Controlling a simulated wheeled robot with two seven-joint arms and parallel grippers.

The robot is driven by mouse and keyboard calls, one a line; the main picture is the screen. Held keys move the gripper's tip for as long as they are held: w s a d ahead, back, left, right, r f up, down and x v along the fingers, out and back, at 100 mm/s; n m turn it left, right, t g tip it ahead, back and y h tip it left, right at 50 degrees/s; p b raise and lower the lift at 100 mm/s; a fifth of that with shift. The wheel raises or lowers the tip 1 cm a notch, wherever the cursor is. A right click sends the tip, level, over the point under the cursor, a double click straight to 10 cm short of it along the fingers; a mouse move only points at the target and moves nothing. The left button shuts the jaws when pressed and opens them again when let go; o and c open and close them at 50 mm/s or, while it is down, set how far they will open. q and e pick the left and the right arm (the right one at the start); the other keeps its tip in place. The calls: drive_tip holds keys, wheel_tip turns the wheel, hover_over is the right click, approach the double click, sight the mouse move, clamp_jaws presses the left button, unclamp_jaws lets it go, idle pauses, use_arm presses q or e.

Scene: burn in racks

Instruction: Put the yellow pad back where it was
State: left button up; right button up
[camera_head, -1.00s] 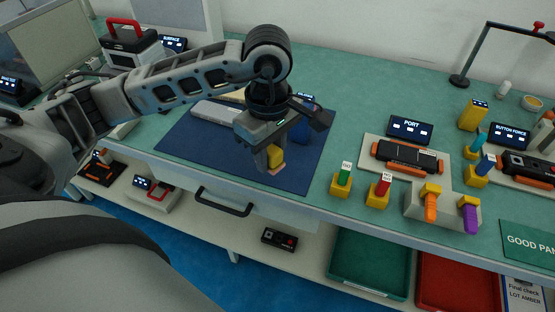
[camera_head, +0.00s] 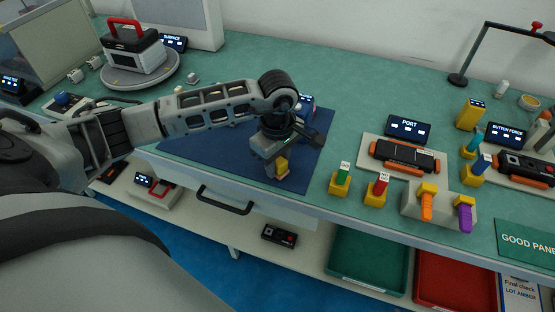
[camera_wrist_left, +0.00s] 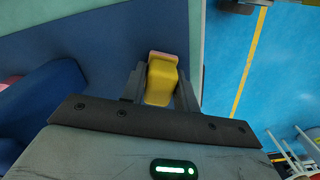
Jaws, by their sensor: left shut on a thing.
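The yellow pad (camera_head: 282,167) is between the fingers of my left gripper (camera_head: 278,172), over the right front part of the dark blue mat (camera_head: 218,147). In the left wrist view the yellow pad (camera_wrist_left: 161,82) shows a pinkish far end, and my left gripper (camera_wrist_left: 160,88) is shut on it with a finger on each side. I cannot tell whether the pad touches the mat. My right gripper does not show in these frames.
Right of the mat stand a green-topped piece (camera_head: 341,180) and a red-topped piece (camera_head: 377,189) on yellow bases. A grey block (camera_head: 441,206) holds orange and purple pieces. The PORT display (camera_head: 408,128) stands behind a device. The bench's front edge is close to the gripper.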

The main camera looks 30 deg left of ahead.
use_arm(q)
drive_tip(key=shift+f, duration=0.15)
drive_tip(key=o, duration=0.9)
drive_tip(key=shift+o, duration=0.2)
drive_tip(key=shift+r, duration=0.55)
wheel_tip(320, 180, up, 11)
drive_tip(key=b, duration=0.1)
drive_tip(key=shift+r, duration=0.15)
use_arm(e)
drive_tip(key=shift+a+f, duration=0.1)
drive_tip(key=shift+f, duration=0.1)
